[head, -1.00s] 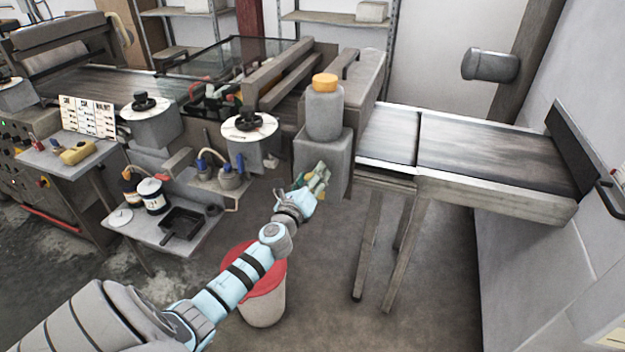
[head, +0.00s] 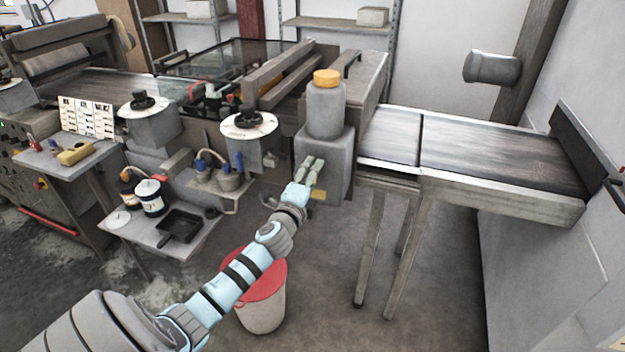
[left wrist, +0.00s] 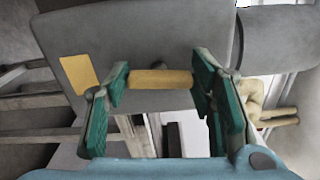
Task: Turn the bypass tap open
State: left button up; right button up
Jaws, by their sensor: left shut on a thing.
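My left gripper (head: 312,166) is at the front of a grey box (head: 338,152), below a grey bottle with an orange cap. In the left wrist view its green-padded fingers (left wrist: 160,82) are shut on a yellow bar, which looks like the bypass tap's handle (left wrist: 160,79). The bar lies crosswise between the two pads. In the head view the fingers hide the handle. The tap's body is not clear in either view. My right gripper is not in view.
The orange-capped bottle (head: 326,106) stands on the box, close above my gripper. A red-lidded bucket (head: 264,312) stands on the floor below my left arm. A conveyor (head: 490,160) is to the right. A small shelf with pots and a black tray (head: 180,226) is left.

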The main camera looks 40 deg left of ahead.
pick_arm(q)
jog(key=shift+n, duration=0.6)
jog(key=o, duration=1.2)
jog(key=shift+c, duration=0.2)
jog(key=shift+s, duration=0.1)
jog(key=v, duration=1.2)
